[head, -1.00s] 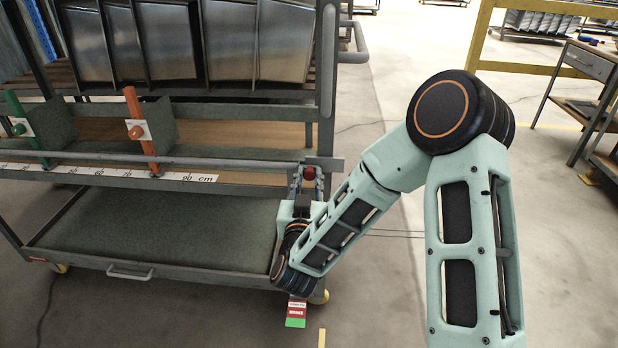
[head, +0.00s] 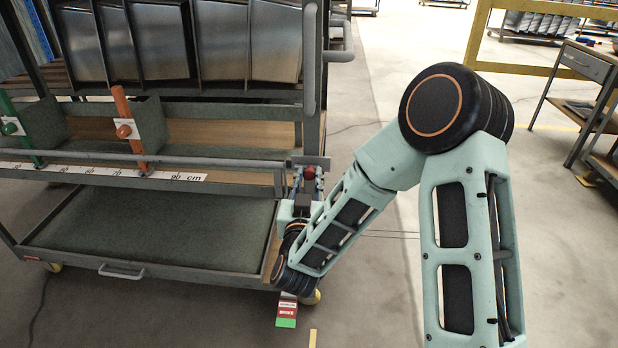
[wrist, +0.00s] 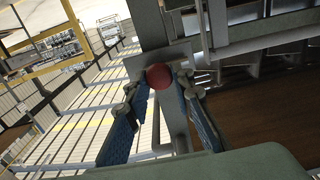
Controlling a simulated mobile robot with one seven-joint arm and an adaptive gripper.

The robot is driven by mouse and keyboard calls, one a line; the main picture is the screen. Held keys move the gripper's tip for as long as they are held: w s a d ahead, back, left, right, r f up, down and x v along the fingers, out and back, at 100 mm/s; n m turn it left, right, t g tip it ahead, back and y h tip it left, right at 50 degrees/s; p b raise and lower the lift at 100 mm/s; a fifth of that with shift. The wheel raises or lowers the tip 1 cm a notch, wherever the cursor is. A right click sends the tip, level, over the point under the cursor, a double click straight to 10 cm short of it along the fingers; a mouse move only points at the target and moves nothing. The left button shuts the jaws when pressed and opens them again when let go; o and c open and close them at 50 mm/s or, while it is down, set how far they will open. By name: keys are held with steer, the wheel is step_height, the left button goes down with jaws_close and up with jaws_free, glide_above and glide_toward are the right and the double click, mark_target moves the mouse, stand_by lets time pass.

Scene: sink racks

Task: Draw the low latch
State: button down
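The latch's red ball knob (head: 309,172) is at the right end of the cart's lower rail, just below a short flat bar (head: 318,160). In the wrist view the red knob (wrist: 159,76) sits between my fingertips, in front of a grey metal upright. My gripper (head: 306,184) reaches up to it from below, and its fingers (wrist: 163,84) converge on the knob from both sides and look shut on it. The rest of the latch is mostly hidden behind the knob and fingers.
The cart's lower tray (head: 150,228) lies left of my arm, with a pull handle (head: 121,272) at its front. An orange post (head: 128,130) and a green post (head: 18,125) stand along the scale. A red-green brake pedal (head: 287,312) is below my wrist.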

steer(key=c, duration=1.7)
jaws_free()
steer(key=shift+d, duration=0.3)
steer(key=shift+s+a, duration=0.1)
steer(key=shift+s, duration=0.1)
steer(key=s, duration=0.7)
steer(key=shift+s, duration=0.1)
steer(key=shift+a, duration=0.1)
